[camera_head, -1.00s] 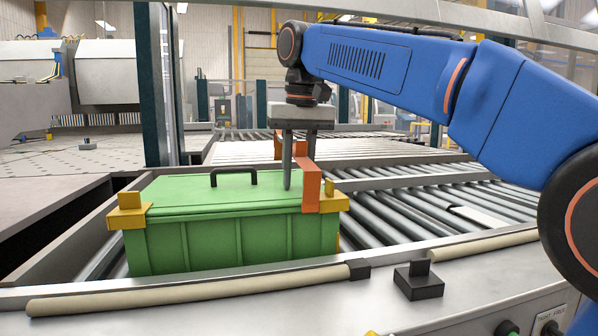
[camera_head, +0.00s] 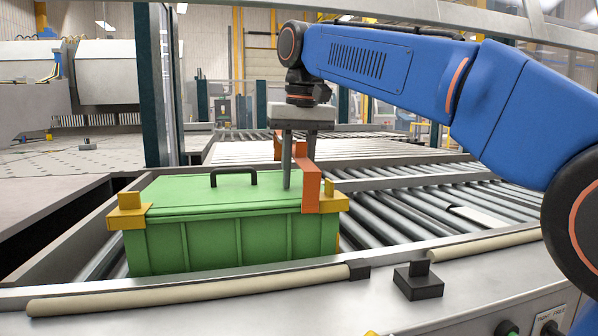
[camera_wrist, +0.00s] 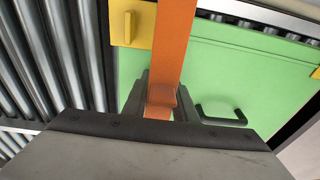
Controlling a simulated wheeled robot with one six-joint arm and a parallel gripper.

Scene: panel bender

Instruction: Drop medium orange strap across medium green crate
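The medium green crate (camera_head: 235,235) sits on the rollers with its lid on, a black handle (camera_head: 232,176) on top and yellow corner brackets. It also shows in the wrist view (camera_wrist: 225,75). The orange strap (camera_head: 311,190) spans the right end of the crate from front to back, its near leg hanging in front of the lid's edge. Its band crosses the wrist view (camera_wrist: 173,35). My gripper (camera_head: 298,175) points down with its fingers on either side of the strap's raised orange block (camera_wrist: 161,95), closed up to it. Whether the strap touches the lid is hard to tell.
Bare rollers (camera_head: 420,210) lie to the right of the crate. A beige padded rail (camera_head: 190,290) runs along the front. A small black block (camera_head: 418,284) stands on the front ledge. A dark green post (camera_head: 149,90) rises behind the crate at left.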

